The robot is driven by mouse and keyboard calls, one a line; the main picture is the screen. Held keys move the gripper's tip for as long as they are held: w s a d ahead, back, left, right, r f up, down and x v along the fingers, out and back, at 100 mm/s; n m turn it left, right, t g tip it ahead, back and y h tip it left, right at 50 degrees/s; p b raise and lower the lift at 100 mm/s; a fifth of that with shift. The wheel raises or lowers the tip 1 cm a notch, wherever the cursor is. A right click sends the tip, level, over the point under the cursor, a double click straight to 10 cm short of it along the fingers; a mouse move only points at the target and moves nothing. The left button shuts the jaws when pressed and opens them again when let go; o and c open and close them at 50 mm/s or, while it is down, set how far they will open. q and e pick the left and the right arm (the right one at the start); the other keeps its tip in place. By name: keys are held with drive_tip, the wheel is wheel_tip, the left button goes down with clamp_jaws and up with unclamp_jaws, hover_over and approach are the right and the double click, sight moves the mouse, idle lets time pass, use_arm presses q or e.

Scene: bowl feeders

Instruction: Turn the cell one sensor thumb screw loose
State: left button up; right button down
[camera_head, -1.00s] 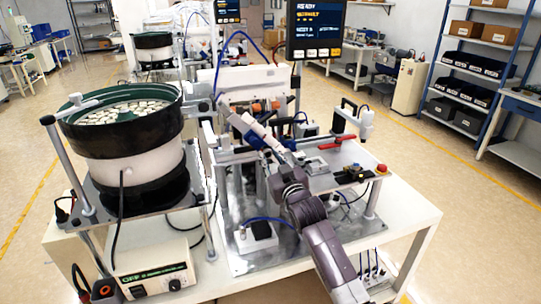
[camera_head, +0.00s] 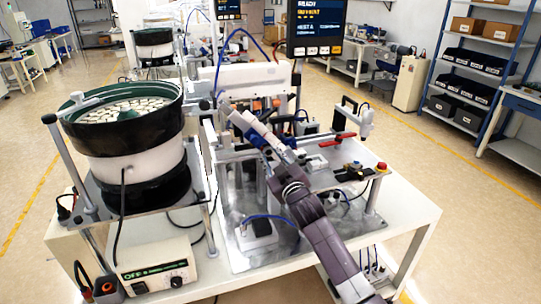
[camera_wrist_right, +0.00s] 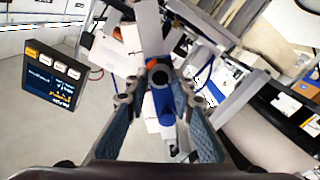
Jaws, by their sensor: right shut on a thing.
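My right gripper (camera_head: 228,108) reaches in from the lower right over the cell one fixture and ends near its upper left side in the head view. In the right wrist view its two padded fingers (camera_wrist_right: 157,92) stand on either side of a small dark round knob (camera_wrist_right: 158,74), which looks like the sensor thumb screw. The gripper is shut on this knob. A blue part (camera_wrist_right: 164,104) shows just below the knob between the fingers. The contact is partly hidden, and I cannot tell how far the screw is turned. My left gripper is not in view.
A bowl feeder (camera_head: 122,135) full of pale parts stands to the left, with its control box (camera_head: 155,268) in front. A screen (camera_head: 316,28) hangs above the fixture. A red emergency button (camera_head: 382,167) sits on the plate at the right.

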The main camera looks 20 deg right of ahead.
drive_tip(key=shift+r, duration=0.15)
drive_tip(key=c, duration=2)
unclamp_jaws()
drive_tip(key=o, duration=0.3)
drive_tip(key=shift+w+f, duration=0.25)
drive_tip(key=shift+o, duration=0.2)
drive_tip(key=shift+s, duration=0.15)
drive_tip(key=s, duration=1.1)
drive_tip(key=shift+s+d, duration=0.25)
drive_tip(key=shift+s, duration=0.15)
